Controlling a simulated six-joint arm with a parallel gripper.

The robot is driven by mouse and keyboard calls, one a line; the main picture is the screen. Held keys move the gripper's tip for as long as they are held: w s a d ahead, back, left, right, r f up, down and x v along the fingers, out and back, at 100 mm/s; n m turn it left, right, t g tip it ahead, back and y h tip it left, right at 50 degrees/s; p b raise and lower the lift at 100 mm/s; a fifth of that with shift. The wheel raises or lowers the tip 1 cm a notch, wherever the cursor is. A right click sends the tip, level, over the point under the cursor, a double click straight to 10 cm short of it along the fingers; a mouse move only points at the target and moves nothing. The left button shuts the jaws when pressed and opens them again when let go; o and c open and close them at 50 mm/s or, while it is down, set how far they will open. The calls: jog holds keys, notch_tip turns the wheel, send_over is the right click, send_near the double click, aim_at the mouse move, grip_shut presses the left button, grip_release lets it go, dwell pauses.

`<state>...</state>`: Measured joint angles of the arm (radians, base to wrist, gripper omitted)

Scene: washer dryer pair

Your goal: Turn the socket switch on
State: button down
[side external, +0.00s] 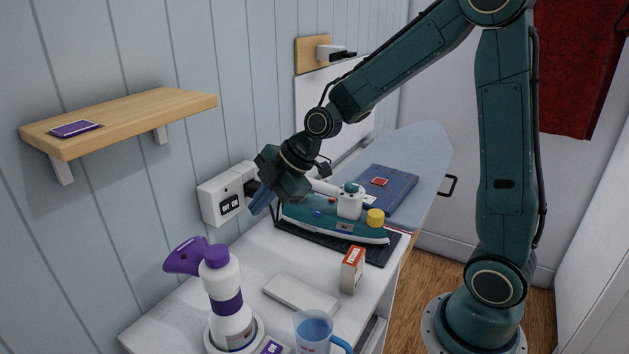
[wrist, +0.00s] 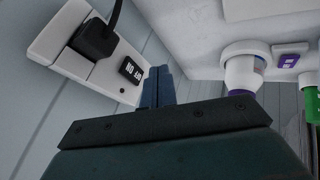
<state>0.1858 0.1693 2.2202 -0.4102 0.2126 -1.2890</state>
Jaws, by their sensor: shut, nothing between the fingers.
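The white wall socket (side external: 211,203) is on the panelled wall just above the table, left of my gripper. Its black switch (side external: 230,205), marked ON and OFF, is on the front face. In the wrist view the switch (wrist: 131,70) lies close to the left of my fingertips, and a black plug (wrist: 94,40) with a cord sits in the socket (wrist: 50,47) beyond it. In the wrist view the fingers (wrist: 158,88) are together beside the switch. I cannot tell whether they touch the socket.
A teal iron (side external: 325,222) rests on a dark mat right of my gripper. A wooden shelf (side external: 150,113) juts out above left.

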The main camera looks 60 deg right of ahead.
aim_at(236, 201)
jog(key=shift+w+d+f, duration=0.1)
jog(key=shift+w+f, duration=0.05)
jog(key=shift+w, duration=0.95)
jog(key=shift+w+d+f, duration=0.1)
jog(key=shift+w, duration=0.95)
jog(key=shift+w+d+n+y, duration=0.25)
jog(key=shift+w+n+y, duration=0.05)
jog(key=shift+w+n, duration=0.1)
jog(key=shift+w+d+n+g+y, duration=0.25)
jog(key=shift+n+g+y, duration=0.2)
jog(key=shift+n, duration=0.45)
jog(key=shift+w, duration=0.15)
